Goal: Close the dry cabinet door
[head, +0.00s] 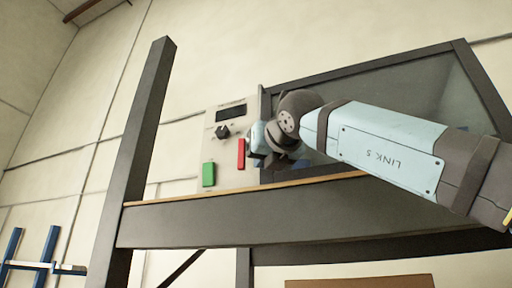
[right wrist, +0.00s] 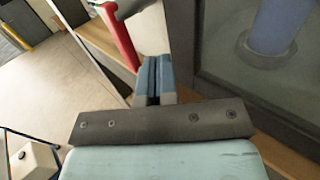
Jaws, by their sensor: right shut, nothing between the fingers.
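The dry cabinet's glass door (head: 395,85), with a dark frame, is at upper right in the head view, partly hidden by my right arm. Its dark frame (right wrist: 195,45) and glass also fill the right of the right wrist view. I cannot tell whether it stands slightly ajar. The cabinet's pale control panel (head: 226,135) is left of it, with a red bar (head: 241,154); the bar also shows in the wrist view (right wrist: 119,38). My right gripper (head: 262,150) is shut and empty, beside the red bar near the door frame's left edge; its fingers show in the wrist view (right wrist: 153,75). Contact is unclear.
The cabinet stands on a shelf with a wooden edge (head: 240,190) and dark beam (head: 200,225). A dark upright post (head: 140,140) rises at left. The panel carries a black knob (head: 223,132) and green block (head: 208,174). A blue cylinder (right wrist: 282,25) shows behind the glass.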

